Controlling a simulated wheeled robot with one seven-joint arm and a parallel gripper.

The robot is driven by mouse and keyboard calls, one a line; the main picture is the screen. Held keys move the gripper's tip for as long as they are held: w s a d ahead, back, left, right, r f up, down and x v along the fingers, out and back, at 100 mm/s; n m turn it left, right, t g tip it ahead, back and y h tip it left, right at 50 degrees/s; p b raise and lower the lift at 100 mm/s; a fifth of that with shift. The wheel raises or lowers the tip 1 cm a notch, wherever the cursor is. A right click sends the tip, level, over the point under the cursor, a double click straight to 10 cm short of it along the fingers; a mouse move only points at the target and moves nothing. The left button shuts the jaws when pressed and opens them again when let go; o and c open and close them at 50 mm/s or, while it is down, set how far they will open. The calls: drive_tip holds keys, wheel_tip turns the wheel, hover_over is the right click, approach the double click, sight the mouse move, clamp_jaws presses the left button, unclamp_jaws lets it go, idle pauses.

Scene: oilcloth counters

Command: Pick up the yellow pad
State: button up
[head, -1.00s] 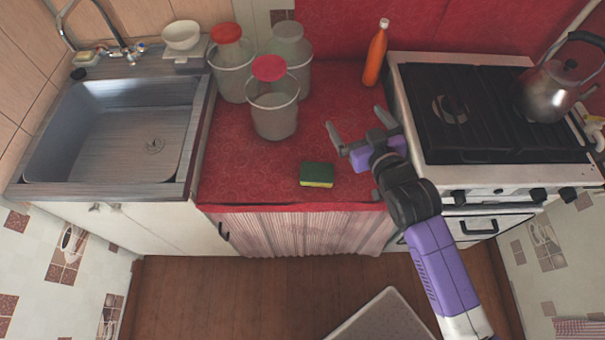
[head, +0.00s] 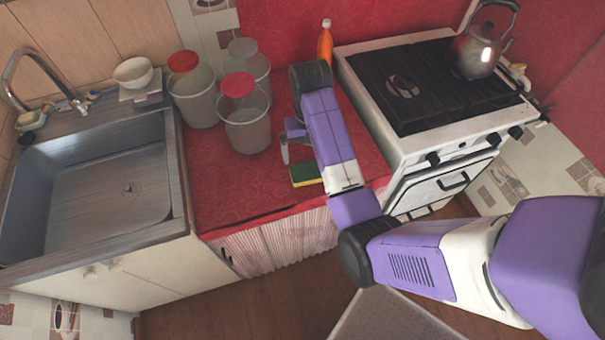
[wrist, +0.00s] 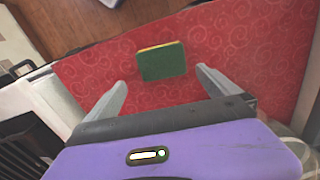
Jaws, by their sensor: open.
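The yellow pad (head: 305,173) is a small sponge with a dark green top and a yellow side. It lies flat on the red counter near its front edge. In the wrist view the pad (wrist: 162,61) is ahead of my gripper (wrist: 163,88), roughly centred between the two fingers and beyond their tips. My gripper is open and empty. In the head view only one grey finger (head: 285,148) shows clearly, just behind the pad; my arm hides the rest of the gripper.
Several lidded jars, one of them a clear jar with a red lid (head: 245,115), stand behind the pad to the left. An orange bottle (head: 325,42) is at the back. The stove (head: 440,90) is to the right, the sink (head: 110,190) to the left. Red counter left of the pad is clear.

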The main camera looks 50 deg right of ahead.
sight(306, 171)
drive_tip(key=shift+a+f+p, duration=0.15)
drive_tip(key=shift+f+p, duration=0.2)
drive_tip(key=shift+f, duration=1.6)
drive_tip(key=shift+a+f+p, duration=0.15)
drive_tip(key=shift+f+p, duration=0.15)
drive_tip(key=shift+f, duration=1.6)
drive_tip(key=c, duration=1.1)
drive_tip(key=shift+c, duration=0.2)
drive_tip(key=shift+r, duration=0.2)
